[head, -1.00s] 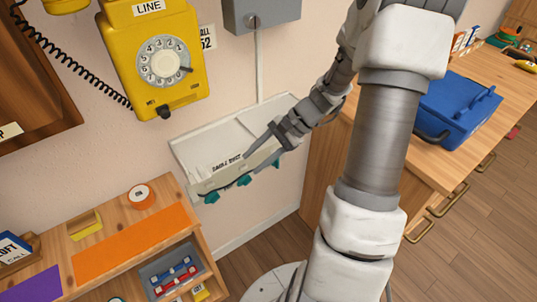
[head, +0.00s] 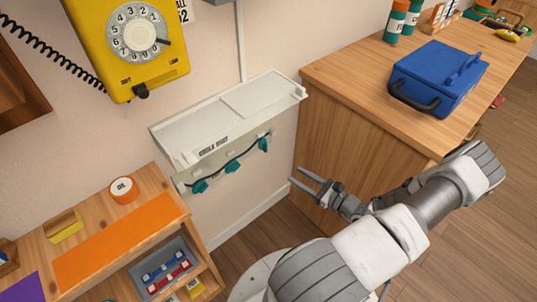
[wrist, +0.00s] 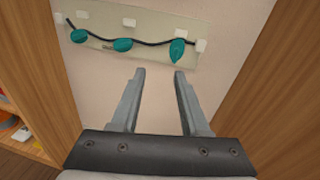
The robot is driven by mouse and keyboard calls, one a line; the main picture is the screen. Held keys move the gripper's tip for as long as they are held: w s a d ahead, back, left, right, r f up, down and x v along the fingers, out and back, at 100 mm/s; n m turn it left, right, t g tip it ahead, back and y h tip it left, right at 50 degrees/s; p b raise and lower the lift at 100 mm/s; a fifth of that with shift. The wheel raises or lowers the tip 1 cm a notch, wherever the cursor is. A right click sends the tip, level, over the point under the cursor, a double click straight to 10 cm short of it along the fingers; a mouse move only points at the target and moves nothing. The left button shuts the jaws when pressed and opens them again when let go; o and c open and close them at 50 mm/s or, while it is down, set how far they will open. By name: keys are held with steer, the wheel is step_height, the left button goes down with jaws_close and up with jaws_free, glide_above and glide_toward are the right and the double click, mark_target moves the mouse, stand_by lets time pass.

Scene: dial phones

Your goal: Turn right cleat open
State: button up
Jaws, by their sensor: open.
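The right cleat (head: 263,145), teal, is on a pale wall panel (head: 221,168) under the white shelf. In the wrist view the right cleat (wrist: 177,50) stands about upright, while the middle cleat (wrist: 122,44) and left cleat (wrist: 78,36) lie more sideways. A dark cord runs along the cleats. My gripper (head: 296,174) is open and empty, to the right of and lower than the right cleat in the head view. In the wrist view its fingertips (wrist: 160,73) point toward the panel, apart from the cleat, which appears beyond the right finger.
The white shelf (head: 190,127) juts out above the panel. A wooden counter (head: 345,95) with a blue case (head: 438,78) stands right. A low wooden shelf unit (head: 150,205) stands left. A yellow dial phone (head: 90,35) hangs above. Open floor lies between the furniture.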

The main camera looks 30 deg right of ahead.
step_height(320, 180, down, 3)
steer(key=s+d+m+t+h, duration=0.1)
steer(key=m+h, duration=0.2)
steer(key=b, duration=0.5)
glide_toward(267, 150)
steer(key=w, duration=0.5)
steer(key=w+a, duration=0.1)
steer(key=w, duration=0.2)
steer(key=shift+w, duration=0.1)
steer(key=shift+c, duration=0.2)
steer(key=shift+a, duration=0.1)
jaws_close()
